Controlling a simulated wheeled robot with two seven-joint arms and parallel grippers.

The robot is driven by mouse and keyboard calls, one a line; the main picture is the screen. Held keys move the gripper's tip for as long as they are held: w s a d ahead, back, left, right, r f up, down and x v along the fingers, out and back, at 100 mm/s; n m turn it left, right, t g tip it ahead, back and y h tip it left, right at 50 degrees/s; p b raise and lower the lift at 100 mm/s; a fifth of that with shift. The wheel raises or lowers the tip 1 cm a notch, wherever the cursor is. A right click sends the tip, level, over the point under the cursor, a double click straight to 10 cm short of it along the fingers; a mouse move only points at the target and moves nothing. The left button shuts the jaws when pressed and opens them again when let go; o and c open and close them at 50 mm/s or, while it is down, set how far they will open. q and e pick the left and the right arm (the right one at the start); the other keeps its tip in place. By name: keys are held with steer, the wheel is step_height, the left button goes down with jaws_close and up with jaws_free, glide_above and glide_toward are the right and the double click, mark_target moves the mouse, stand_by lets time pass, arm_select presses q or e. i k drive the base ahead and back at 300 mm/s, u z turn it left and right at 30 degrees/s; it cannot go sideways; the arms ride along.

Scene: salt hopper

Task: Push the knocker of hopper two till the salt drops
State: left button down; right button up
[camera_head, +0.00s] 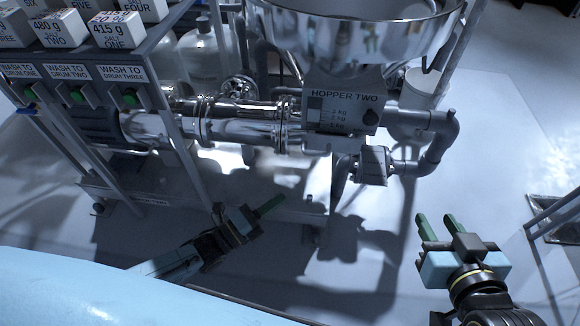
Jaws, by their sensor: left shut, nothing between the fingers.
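Hopper two is a shiny steel bowl (350,35) at the top centre. I cannot tell which part is the knocker. No falling salt shows.
Steel pipework (245,130) runs left from the panel, and a grey elbow pipe (440,140) bends at its right. A rack with WASH TO DRUM buttons (77,95) and weight-labelled boxes (117,30) stands at left. A white bucket (425,88) is behind.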

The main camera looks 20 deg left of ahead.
mark_target(371, 118)
steer(key=k, duration=1)
